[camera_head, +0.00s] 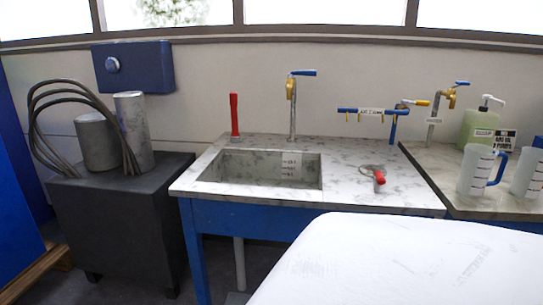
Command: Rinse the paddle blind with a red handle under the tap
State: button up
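A small tool with a red handle (379,178) and a thin grey metal part lies on the marbled counter to the right of the sink; it looks like the paddle blind, though its flat part is hard to make out. A second red-handled thing (234,115) stands upright at the sink's back left corner. The tap (291,90), with a brass body and blue lever, stands behind the sink (222,176). No water shows running from it. The sink basin looks empty, with a marked scale on its back wall. My gripper is not in view.
A blue-handled pipe rail (360,111) and a second tap (450,97) stand at the back right. A green pump bottle (479,124) and clear jugs (480,171) occupy the right counter. A dark cabinet (120,210) with metal cylinders and hoses stands left. The counter's front right is clear.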

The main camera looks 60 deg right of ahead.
aim_at(311, 73)
jog(key=z, duration=2.55)
